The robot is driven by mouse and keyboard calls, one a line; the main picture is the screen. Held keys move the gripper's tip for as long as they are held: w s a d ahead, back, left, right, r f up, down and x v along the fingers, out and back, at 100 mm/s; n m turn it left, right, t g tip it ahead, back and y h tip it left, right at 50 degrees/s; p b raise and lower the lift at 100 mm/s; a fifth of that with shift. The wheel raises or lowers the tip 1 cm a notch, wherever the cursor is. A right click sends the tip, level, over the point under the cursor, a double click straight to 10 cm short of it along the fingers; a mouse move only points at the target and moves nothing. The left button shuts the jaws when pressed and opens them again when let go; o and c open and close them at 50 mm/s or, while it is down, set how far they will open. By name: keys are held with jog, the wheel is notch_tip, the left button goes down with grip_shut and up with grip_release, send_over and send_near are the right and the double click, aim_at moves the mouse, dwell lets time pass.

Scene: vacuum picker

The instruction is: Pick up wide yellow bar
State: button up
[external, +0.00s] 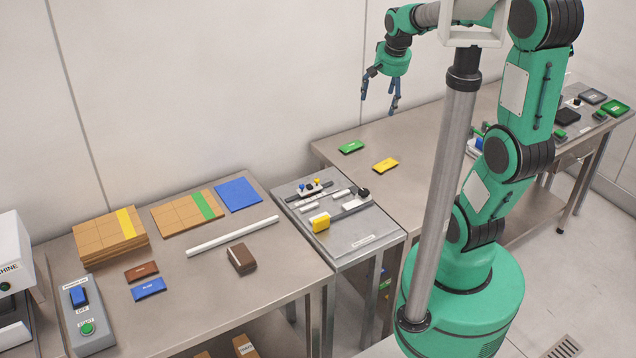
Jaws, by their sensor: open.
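A flat yellow bar (385,164) with a small dark label lies on the right metal table. It is probably the wide yellow bar. My gripper (379,104) is open and points down, with its blue fingers spread and nothing between them. In the picture it is above and slightly left of the yellow bar, clearly apart from it. A thicker yellow block (320,222) stands on the grey fixture plate to the left.
A green bar (351,147) lies close to the yellow bar. The grey fixture plate (357,240) carries small parts. The left table holds a brown bar (141,271), a blue bar (149,288), a white rod (233,236) and cardboard stacks (108,237).

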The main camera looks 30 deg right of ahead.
jog(key=w+d+f+m+g, duration=0.2)
jog(key=w+d+f+m, duration=0.2)
jog(key=w+d+f, duration=0.6)
jog(key=m+g, duration=0.1)
jog(key=m, duration=0.4)
send_over(388, 164)
notch_tip(388, 164, down, 17)
jog(key=shift+s+a+y, duration=0.15)
jog(key=shift+a+y, duration=0.1)
jog(key=shift+y, duration=0.05)
notch_tip(388, 164, down, 7)
jog(key=shift+f+b, duration=0.15)
jog(key=shift+b, duration=0.55)
jog(key=shift+f, duration=0.55)
jog(key=shift+f, duration=0.1)
jog(key=shift+d+f+b, duration=0.15)
jog(key=shift+f+b, duration=0.5)
jog(key=shift+f, duration=1.9)
